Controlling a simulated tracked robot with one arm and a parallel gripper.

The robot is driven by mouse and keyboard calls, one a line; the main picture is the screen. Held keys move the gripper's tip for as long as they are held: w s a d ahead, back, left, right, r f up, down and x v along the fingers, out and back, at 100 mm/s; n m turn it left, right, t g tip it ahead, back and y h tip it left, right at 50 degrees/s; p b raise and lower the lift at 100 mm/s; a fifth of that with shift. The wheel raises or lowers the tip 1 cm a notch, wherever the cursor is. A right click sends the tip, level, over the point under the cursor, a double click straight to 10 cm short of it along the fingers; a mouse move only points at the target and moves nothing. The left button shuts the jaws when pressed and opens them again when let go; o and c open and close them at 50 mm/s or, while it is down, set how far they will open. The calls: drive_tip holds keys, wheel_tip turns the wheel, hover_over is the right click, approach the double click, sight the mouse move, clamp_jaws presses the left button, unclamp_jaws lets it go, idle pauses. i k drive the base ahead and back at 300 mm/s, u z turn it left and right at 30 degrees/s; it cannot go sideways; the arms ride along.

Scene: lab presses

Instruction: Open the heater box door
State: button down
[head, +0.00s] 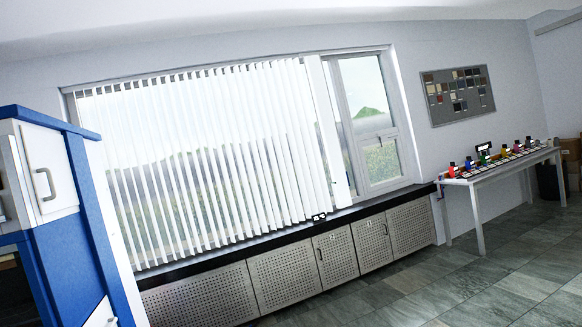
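The heater box (285,275) is a long row of light perforated metal panels under the window sill, running from lower left to centre right. Two narrower panels near its middle look like doors: the left door (336,262) has a small dark handle (320,254) at its left edge, and the right door (367,248) has a small dark handle (385,229) at its right edge. Both carry a small label near the top and look shut. My gripper is not in view, and the heater box is across the room.
A blue and white cabinet (75,180) fills the left edge. A white table (500,168) with several coloured items stands at the right. A small dark object (318,217) lies on the black sill (260,243). The tiled floor (440,290) at lower right is clear.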

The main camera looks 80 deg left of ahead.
sight(48, 160)
drive_tip(key=z, duration=0.1)
drive_tip(key=i, duration=0.7)
drive_tip(key=u, duration=1.95)
drive_tip(key=i, duration=0.1)
drive_tip(key=u, duration=2.05)
drive_tip(key=i, duration=1)
drive_tip(key=z, duration=0.1)
drive_tip(key=k, duration=0.5)
drive_tip(key=z, duration=0.05)
